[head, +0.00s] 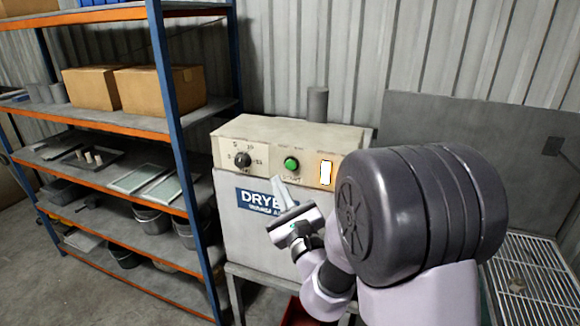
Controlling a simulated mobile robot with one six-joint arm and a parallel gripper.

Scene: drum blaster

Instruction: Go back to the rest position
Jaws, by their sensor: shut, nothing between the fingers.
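My gripper (279,190) is in front of the dryer's front panel in the head view, just below the green button. Its light grey fingers are together and hold nothing. The dryer (237,273) is a cream box with a blue sign reading "DRYE…", partly covered by my gripper. Its top panel carries a black dial (242,159), a green button (291,163) and a white rectangle (326,173) on an orange plate. I cannot tell whether the fingertips touch the panel. My large dark arm joint hides the dryer's right side.
A blue and orange shelf rack (176,110) stands at the left with cardboard boxes (160,91), trays and buckets. A metal grate (535,275) lies at the lower right. A red container (290,315) shows low beneath the dryer. Open floor lies at the lower left.

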